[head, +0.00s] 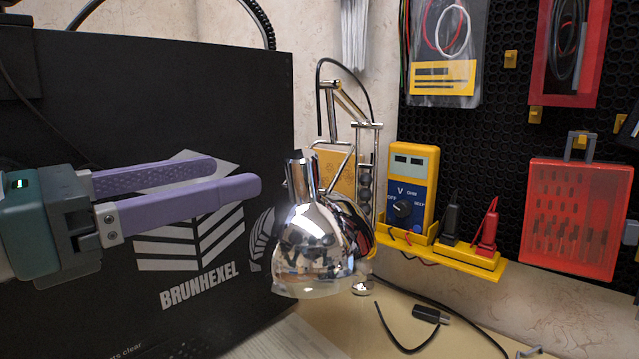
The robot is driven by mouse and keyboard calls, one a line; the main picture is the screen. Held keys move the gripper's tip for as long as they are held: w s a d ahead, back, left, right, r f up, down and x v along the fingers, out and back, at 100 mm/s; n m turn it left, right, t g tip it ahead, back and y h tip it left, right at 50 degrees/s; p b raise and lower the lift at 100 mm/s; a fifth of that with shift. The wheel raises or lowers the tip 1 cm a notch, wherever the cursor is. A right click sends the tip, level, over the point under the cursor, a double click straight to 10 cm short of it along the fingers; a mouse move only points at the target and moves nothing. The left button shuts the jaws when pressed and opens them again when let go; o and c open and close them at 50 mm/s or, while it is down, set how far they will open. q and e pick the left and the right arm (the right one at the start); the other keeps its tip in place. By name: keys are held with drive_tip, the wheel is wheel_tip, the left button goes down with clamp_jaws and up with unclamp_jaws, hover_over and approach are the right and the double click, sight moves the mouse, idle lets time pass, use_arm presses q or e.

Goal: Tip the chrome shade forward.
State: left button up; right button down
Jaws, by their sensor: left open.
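The chrome shade (312,240) hangs at the middle of the head view, its wide rim facing down and its narrow neck at the top. It belongs to a chrome lamp whose jointed arm (345,110) stands behind it. My left gripper (238,176) comes in from the left with two long purple fingers. The fingers are apart and empty, pointing right, with their tips a little left of the shade's neck. In the picture a gap shows between tips and shade; the depth between them is hard to tell. My right gripper is not in view.
A large black panel marked BRUNHEXEL (225,80) fills the left behind my gripper. A yellow multimeter (411,180) stands on a yellow shelf (470,262) to the right. A red case (575,215) hangs on the black pegboard (500,130). A black cable plug (428,314) lies on the desk.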

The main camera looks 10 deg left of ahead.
sight(287, 162)
use_arm(q)
drive_tip(key=x, duration=0.9)
drive_tip(key=shift+d+b, duration=0.15)
drive_tip(key=shift+b, duration=0.25)
clamp_jaws()
idle(0.8)
